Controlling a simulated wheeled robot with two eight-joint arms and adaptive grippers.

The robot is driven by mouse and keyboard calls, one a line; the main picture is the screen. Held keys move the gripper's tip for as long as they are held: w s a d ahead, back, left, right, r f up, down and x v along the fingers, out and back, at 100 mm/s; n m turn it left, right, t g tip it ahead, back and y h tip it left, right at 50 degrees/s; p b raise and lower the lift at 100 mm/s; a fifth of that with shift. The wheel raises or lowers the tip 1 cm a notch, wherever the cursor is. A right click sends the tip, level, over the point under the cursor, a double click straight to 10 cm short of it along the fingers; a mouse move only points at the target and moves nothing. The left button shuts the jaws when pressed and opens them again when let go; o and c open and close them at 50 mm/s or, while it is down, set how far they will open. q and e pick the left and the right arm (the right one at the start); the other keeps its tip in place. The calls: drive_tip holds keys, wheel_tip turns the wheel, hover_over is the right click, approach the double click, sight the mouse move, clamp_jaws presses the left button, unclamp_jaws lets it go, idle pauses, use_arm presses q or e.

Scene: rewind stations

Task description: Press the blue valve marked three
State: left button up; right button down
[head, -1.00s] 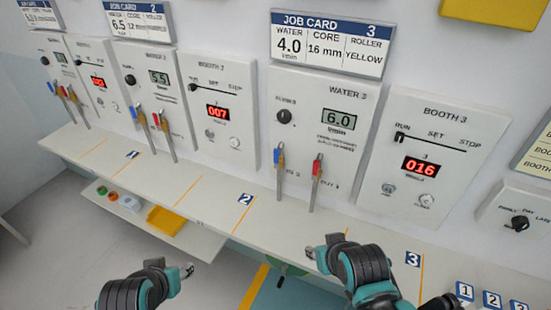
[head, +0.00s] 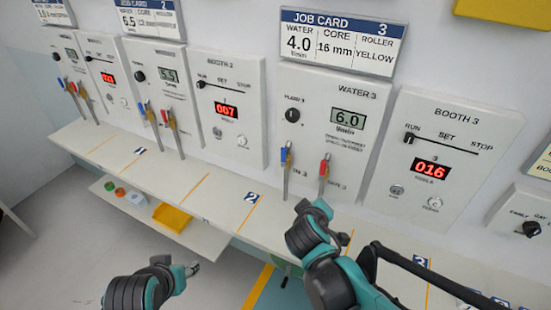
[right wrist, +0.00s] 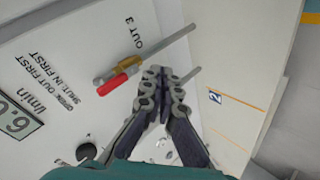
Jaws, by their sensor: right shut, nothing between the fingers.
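The blue-handled valve (head: 285,156) is on the left of the WATER 3 panel (head: 310,90), above a thin downward pipe. The red-handled valve (head: 325,167) is to its right. In the right wrist view the red valve (right wrist: 118,80) lies left of the fingers, by the label OUT 3. My left gripper (head: 191,268) is low at the left, away from the panels.
A long white ledge (head: 215,205) with numbered markers runs under the panels. The BOOTH 3 panel (head: 440,190) is to the right, and a job card (head: 338,43) is above.

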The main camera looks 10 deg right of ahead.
sight(283, 158)
drive_tip(key=w+a+r+n+t, duration=0.1)
drive_tip(key=w+a+n+t, duration=0.2)
drive_tip(key=a, duration=0.4)
drive_tip(key=w+a+r+n+t, duration=0.2)
drive_tip(key=w+a+n+t, duration=0.2)
drive_tip(key=a, duration=0.4)
drive_tip(key=w+n, duration=0.1)
drive_tip(key=w, duration=0.1)
drive_tip(key=shift+w+a+r+n+t+b, duration=0.2)
drive_tip(key=shift+w+n+t+b, duration=0.1)
drive_tip(key=shift+n+b, duration=0.1)
drive_tip(key=w+d+b, duration=0.3)
drive_tip(key=w+d, duration=0.3)
drive_tip(key=w, duration=0.1)
drive_tip(key=shift+w, duration=0.25)
drive_tip(key=shift+w+f, duration=0.1)
